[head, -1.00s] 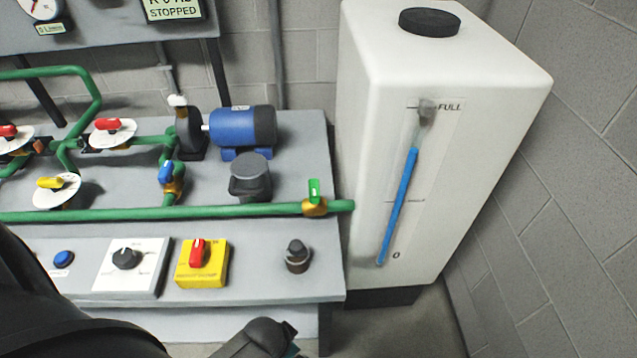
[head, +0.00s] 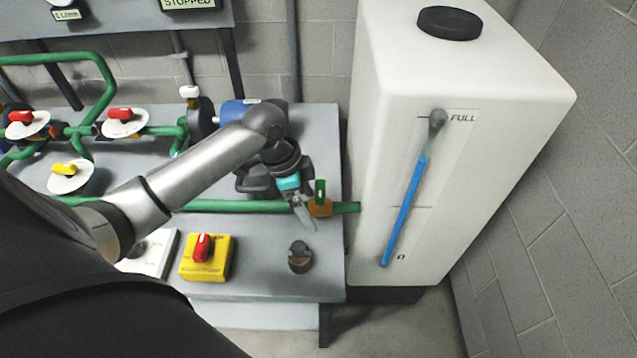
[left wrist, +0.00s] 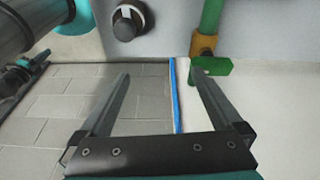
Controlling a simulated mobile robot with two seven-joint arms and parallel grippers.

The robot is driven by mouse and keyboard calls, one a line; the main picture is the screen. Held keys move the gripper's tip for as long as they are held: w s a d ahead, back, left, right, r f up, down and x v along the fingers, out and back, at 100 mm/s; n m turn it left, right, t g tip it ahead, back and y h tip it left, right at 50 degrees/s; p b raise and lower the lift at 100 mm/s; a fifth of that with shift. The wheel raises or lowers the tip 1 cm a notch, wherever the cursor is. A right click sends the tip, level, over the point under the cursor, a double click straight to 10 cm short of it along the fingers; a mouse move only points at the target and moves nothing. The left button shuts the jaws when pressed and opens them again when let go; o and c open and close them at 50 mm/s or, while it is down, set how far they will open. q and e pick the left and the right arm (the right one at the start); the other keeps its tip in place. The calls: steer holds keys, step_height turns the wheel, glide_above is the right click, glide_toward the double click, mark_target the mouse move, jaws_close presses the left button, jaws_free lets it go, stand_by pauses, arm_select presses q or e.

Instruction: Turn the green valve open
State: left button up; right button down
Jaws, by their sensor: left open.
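The green valve has a green handle (head: 320,190) standing across the green pipe on a brass body (head: 320,207), at the pipe's right end beside the tank. In the left wrist view the green handle (left wrist: 214,66) shows near the tip of the right-hand finger, with the brass body (left wrist: 204,44) above it. My left gripper (head: 306,210) is open and empty, just left of the valve in the head view. I cannot tell whether a finger touches the handle. My right gripper is not in view.
A white tank (head: 480,130) with a blue level strip stands right of the bench. A yellow box with a red knob (head: 205,257) and a dark round knob (head: 300,257) sit in front of the pipe. My left arm covers the blue valve area.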

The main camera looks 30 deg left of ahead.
arm_select(q)
steer(key=m+h, duration=0.1)
glide_toward(319, 188)
steer(key=shift+t, duration=0.3)
steer(key=b+x, duration=0.1)
steer(key=x, duration=0.3)
steer(key=b+x, duration=0.2)
steer(key=x, duration=0.2)
steer(key=shift+s+d+f, duration=0.15)
steer(key=shift+d+f, duration=0.05)
steer(key=shift+f, duration=0.2)
steer(key=c, duration=1.2)
steer(key=shift+o, duration=0.2)
